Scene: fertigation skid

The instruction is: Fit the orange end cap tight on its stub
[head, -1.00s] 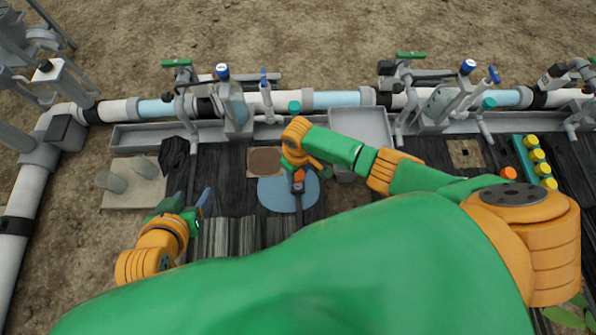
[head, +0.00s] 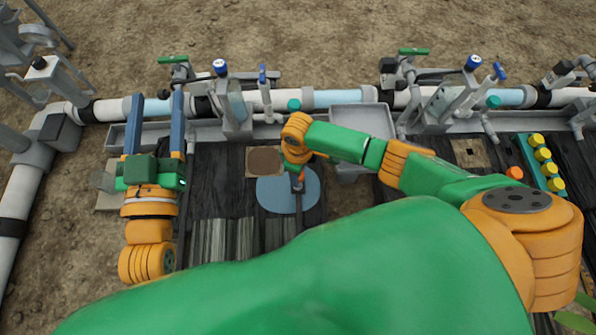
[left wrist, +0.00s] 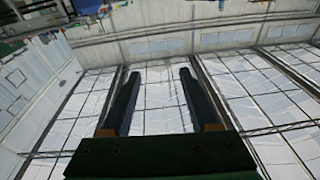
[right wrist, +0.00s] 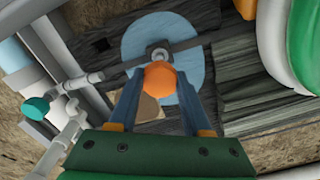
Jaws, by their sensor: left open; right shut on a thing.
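The orange end cap (right wrist: 160,77) sits between the fingertips of my right gripper (right wrist: 160,86), which is shut on it. A grey fitting (right wrist: 159,53), seemingly the stub, shows just beyond the cap, above a blue round disc (right wrist: 190,38). I cannot tell whether cap and stub touch or how far the cap is on. In the head view my right gripper (head: 297,172) is over the blue disc (head: 274,194), and its own wrist largely hides the cap. My left gripper (head: 155,96) is open and empty at the left. Its fingers are apart in the left wrist view (left wrist: 160,76).
A white and blue pipe line (head: 337,98) with valves runs across the back above a grey trough. A grey tray (head: 362,121) stands behind my right arm. Another orange piece (head: 514,172) lies beside a teal rack with yellow caps (head: 543,154) at the right.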

